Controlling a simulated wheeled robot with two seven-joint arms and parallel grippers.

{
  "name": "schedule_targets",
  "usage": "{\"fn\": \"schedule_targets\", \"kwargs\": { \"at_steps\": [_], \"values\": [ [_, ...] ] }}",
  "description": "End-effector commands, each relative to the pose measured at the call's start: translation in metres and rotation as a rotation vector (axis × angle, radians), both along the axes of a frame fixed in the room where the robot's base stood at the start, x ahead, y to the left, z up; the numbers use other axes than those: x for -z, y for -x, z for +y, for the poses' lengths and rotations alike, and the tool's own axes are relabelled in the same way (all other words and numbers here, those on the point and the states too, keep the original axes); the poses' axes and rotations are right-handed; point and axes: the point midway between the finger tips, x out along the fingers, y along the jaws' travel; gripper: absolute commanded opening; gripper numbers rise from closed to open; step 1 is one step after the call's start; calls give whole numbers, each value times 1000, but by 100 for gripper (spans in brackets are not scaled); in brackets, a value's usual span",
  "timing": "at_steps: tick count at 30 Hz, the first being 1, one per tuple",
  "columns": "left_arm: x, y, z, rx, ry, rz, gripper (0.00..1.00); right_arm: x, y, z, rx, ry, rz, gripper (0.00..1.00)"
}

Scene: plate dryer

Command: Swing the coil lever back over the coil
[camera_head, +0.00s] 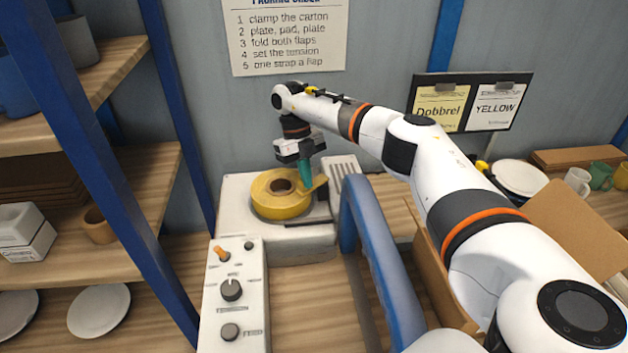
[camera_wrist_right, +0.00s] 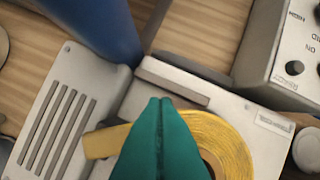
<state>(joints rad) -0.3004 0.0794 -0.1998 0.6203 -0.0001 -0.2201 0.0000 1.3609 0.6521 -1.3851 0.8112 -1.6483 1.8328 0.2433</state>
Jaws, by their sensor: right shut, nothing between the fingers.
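The yellow coil (camera_head: 280,204) lies flat on a white machine (camera_head: 237,218), with a dark hub in its middle. It also shows in the right wrist view (camera_wrist_right: 232,140), partly hidden by my fingers. A yellow strip (camera_wrist_right: 104,142) sticks out from its side towards the slotted plate. A dark flat bar (camera_wrist_right: 172,82) lies beside the coil; I cannot tell whether it is the coil lever. My right gripper (camera_head: 307,186) points down at the coil's right edge, its teal fingers shut and empty. Whether they touch the coil is unclear. My left gripper is not in view.
A control panel (camera_head: 234,305) with knobs and an orange switch stands in front of the machine. A slotted plate (camera_head: 342,172) and a blue frame (camera_head: 375,250) lie to the right. A shelf unit (camera_head: 140,185) stands left, and an open carton (camera_head: 440,265) sits under my right arm.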

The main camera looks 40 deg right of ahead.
Motion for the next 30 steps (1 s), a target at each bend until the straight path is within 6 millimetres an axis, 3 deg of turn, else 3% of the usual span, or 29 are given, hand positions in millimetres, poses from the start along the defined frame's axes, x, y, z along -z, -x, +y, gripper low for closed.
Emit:
{"fn": "schedule_targets", "kwargs": {
  "at_steps": [7,12,21,30],
  "values": [
    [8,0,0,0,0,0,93,2,-17,4,375,-1,-1,0],
    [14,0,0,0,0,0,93,1,-28,5,509,-1,-2,0],
    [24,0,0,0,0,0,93,1,-41,3,685,0,-2,0],
    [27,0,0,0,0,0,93,0,-45,1,754,0,-1,0]
  ]
}}
